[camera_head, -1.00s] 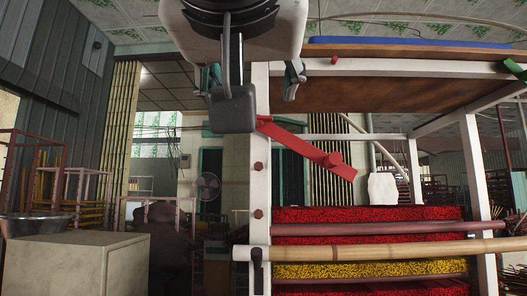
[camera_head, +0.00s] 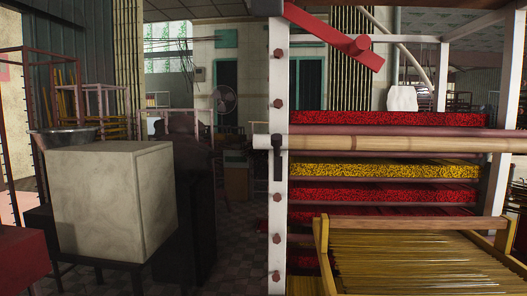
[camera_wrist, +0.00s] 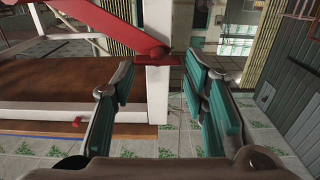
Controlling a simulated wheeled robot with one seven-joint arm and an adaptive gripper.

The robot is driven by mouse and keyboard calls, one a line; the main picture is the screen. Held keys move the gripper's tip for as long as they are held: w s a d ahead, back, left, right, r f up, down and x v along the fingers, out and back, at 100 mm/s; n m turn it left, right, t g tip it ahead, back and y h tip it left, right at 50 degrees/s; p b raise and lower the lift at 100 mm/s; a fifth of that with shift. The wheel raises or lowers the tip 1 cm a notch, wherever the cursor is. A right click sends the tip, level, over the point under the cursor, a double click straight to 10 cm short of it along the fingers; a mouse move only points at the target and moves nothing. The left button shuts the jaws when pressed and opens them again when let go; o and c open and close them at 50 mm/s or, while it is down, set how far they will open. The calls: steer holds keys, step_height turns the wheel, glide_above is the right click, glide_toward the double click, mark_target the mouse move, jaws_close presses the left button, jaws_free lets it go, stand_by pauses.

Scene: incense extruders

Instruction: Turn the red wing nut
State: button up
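My gripper (camera_wrist: 160,92) is open and empty, with teal pads on both fingers. The post shows between the fingers, with the knob beyond the fingertips. In the head view, the red bar (camera_head: 335,35) slants down from the top of the white post (camera_head: 278,120). My gripper is out of that view.
Red and yellow layers (camera_head: 385,171) fill the rack, with a bamboo pole (camera_head: 400,144) across its front. A wooden tray of sticks (camera_head: 410,260) stands at the lower right. A pale box (camera_head: 110,200) stands at the left. A small red knob (camera_wrist: 77,121) shows at the wrist view's left.

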steer(key=shift+w+d+f, duration=0.3)
steer(key=shift+w+f, duration=0.15)
steer(key=shift+w, duration=0.05)
steer(key=c, duration=0.4)
steer(key=shift+n, duration=0.3)
steer(key=n, duration=0.9)
steer(key=n+p, duration=0.1)
steer(key=n, duration=0.8)
steer(key=shift+s+a+f, duration=0.1)
steer(key=shift+a, duration=0.05)
steer(key=shift+n+p, duration=0.35)
steer(key=shift+n, duration=0.15)
